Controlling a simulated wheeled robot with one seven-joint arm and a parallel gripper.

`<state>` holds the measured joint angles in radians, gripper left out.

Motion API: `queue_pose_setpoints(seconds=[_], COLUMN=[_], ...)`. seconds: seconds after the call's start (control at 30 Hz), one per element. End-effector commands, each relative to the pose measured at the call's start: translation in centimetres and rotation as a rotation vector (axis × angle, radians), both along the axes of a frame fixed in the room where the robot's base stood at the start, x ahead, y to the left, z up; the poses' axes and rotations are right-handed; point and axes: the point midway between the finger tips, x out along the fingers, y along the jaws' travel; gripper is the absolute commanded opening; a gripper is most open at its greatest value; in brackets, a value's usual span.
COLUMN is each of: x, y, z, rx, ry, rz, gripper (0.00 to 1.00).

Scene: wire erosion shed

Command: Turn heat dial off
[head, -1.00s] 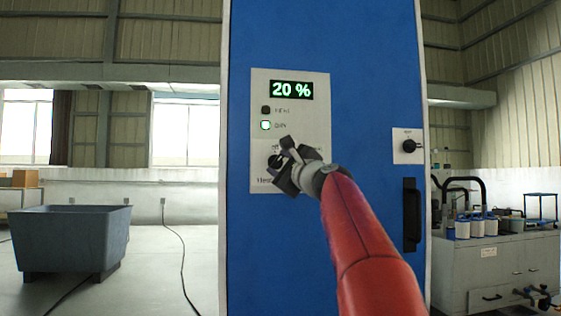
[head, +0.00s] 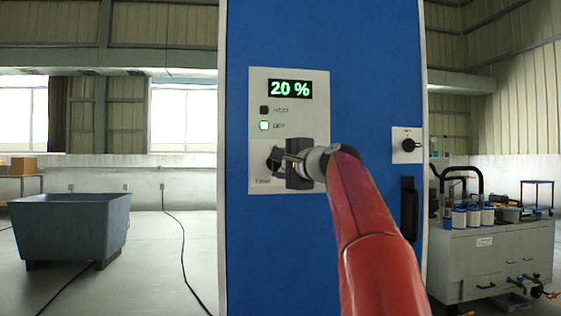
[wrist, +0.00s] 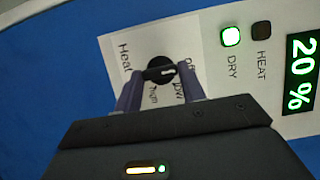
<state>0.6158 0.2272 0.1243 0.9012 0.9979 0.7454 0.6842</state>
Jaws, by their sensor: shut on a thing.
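The heat dial (wrist: 159,66) is a small black round knob on a pale control panel (head: 318,118) fixed to a blue cabinet. In the wrist view, marks including "off" and "low" surround it, with "Heat" printed on one side. My gripper (wrist: 161,75) is shut on the dial, one finger on each side of its raised grip. In the head view my gripper (head: 281,158) covers most of the dial and nearby print. I cannot tell which mark the dial points to. The display (head: 290,89) reads 20 %. The DRY light (wrist: 230,37) is lit and the HEAT light (wrist: 262,30) is dark.
A smaller plate with a black knob (head: 408,145) and a black door handle (head: 409,210) are on the cabinet's right side. A grey bin (head: 70,228) stands left; a grey bench (head: 482,262) with containers stands right. A cable crosses the open floor at left.

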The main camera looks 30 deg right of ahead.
Motion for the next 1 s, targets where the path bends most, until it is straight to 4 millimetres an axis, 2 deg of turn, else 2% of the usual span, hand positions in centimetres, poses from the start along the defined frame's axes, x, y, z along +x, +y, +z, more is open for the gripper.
queue_pose_setpoints(seconds=[0.47, 0.5, 0.63, 0.9, 1.0], x=[0.04, 0.04, 0.03, -0.03, -0.62], y=[0.08, 0.08, 0.06, 0.02, -0.09], z=[-0.12, -0.13, -0.10, -0.05, -0.13], rx=[-0.015, -0.015, -0.014, -0.014, -0.014], ry=[0.006, 0.006, 0.006, 0.005, 0.005], rz=[0.003, 0.003, 0.002, 0.001, -0.001], gripper=[0.17, 0.44, 0.61, 0.62, 0.62])
